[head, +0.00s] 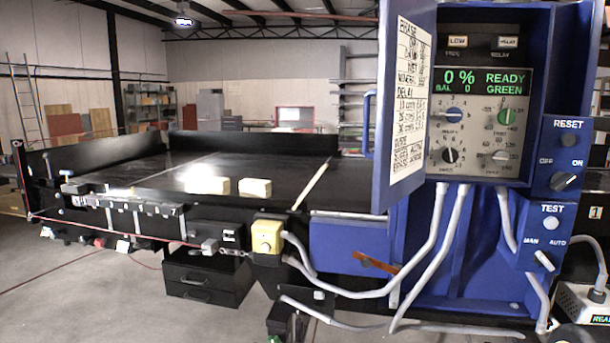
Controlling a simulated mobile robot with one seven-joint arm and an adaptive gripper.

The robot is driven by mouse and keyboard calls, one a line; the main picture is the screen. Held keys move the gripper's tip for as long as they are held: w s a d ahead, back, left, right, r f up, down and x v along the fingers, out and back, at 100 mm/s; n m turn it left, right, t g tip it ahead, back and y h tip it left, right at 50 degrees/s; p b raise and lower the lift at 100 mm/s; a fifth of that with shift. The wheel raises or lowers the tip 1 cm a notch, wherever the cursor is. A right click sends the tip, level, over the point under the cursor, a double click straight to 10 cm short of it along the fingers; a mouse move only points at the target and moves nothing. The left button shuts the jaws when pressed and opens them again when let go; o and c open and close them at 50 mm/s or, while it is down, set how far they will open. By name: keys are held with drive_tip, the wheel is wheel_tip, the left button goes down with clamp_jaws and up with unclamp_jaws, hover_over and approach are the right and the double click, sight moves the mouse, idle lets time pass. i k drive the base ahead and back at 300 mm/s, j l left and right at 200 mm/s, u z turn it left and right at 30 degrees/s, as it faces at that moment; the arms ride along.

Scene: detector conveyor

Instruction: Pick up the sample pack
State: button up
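My gripper does not clearly show in the head view, and nothing is seen touching the blocks.
A blue control cabinet (400,262) stands at the right, its door (405,105) swung open. Its display (483,82) reads "0 %" and "READY GREEN". A yellow box (267,237) and grey cables hang at the front.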

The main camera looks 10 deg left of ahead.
sight(257, 188)
drive_tip(key=i+j, duration=0.3)
drive_tip(key=j, duration=0.2)
drive_tip(key=i+j, duration=0.35)
drive_tip(key=j, duration=0.15)
drive_tip(key=i+j, duration=0.3)
drive_tip(key=j, duration=0.2)
drive_tip(key=i+j, duration=0.3)
drive_tip(key=j, duration=0.2)
drive_tip(key=i+j, duration=0.3)
drive_tip(key=j, duration=0.15)
drive_tip(key=i+j, duration=0.35)
drive_tip(key=j, duration=0.15)
drive_tip(key=i+j, duration=0.3)
drive_tip(key=j, duration=0.2)
drive_tip(key=i+j, duration=0.3)
drive_tip(key=j, duration=0.2)
drive_tip(key=z, duration=0.4)
